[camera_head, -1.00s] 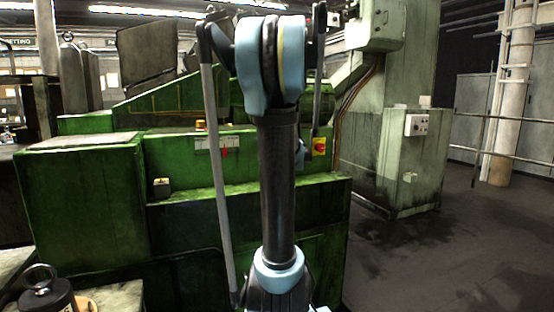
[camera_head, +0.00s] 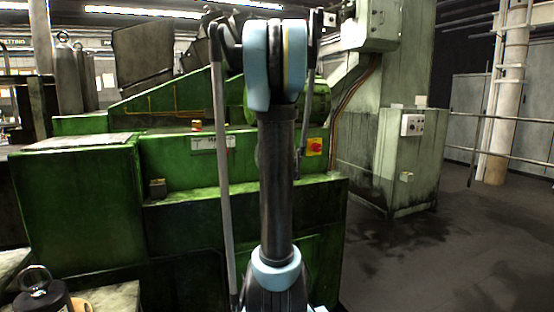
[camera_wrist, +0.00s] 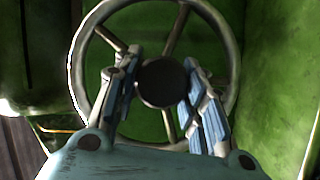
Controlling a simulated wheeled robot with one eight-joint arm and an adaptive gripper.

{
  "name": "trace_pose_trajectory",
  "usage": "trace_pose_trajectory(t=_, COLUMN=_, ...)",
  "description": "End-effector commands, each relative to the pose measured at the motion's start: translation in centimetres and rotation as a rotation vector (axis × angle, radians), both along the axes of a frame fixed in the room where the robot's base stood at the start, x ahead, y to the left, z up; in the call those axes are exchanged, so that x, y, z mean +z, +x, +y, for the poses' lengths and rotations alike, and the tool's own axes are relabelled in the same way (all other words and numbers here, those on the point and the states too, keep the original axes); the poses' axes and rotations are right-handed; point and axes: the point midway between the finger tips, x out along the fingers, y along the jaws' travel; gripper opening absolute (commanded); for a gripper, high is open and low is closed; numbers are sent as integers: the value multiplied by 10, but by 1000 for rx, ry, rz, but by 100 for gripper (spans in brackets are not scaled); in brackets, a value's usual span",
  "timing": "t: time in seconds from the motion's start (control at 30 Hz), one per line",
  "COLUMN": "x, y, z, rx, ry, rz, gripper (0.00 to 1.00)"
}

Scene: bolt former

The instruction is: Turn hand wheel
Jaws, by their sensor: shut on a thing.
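The hand wheel (camera_wrist: 234,60) shows in the wrist view as a round grey metal rim with spokes and a dark round hub (camera_wrist: 161,83). It stands in front of a green machine surface. My gripper (camera_wrist: 157,76) reaches inside the rim, with one blue-padded finger on each side of the hub. The fingers are shut on the hand wheel, about its hub; the exact contact is hard to see. In the head view I cannot make out the wheel or the gripper; my own arm blocks the middle of that view.
The green machine (camera_head: 80,200) fills the left and centre, with a white label (camera_head: 212,143) and a red and yellow switch (camera_head: 314,147). A grey-green control cabinet (camera_head: 400,165) stands to the right. Open floor (camera_head: 460,240) lies at the right. A dark ringed object (camera_head: 40,295) is at lower left.

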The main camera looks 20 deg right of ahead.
Motion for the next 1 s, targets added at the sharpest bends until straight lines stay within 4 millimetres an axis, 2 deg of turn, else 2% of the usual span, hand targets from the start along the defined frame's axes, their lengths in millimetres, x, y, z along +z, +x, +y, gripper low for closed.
trace_pose_trajectory(t=0.03, x=-3, y=0, z=5, rx=9, ry=-10, rz=6, gripper=0)
trace_pose_trajectory(t=0.73, x=-3, y=0, z=7, rx=12, ry=-54, rz=3, gripper=0)
trace_pose_trajectory(t=0.77, x=-3, y=0, z=7, rx=12, ry=-54, rz=3, gripper=40)
trace_pose_trajectory(t=0.8, x=-3, y=0, z=7, rx=10, ry=-54, rz=3, gripper=49)
trace_pose_trajectory(t=0.87, x=-3, y=0, z=6, rx=9, ry=-55, rz=2, gripper=59)
trace_pose_trajectory(t=1.0, x=-2, y=0, z=4, rx=7, ry=-54, rz=0, gripper=59)
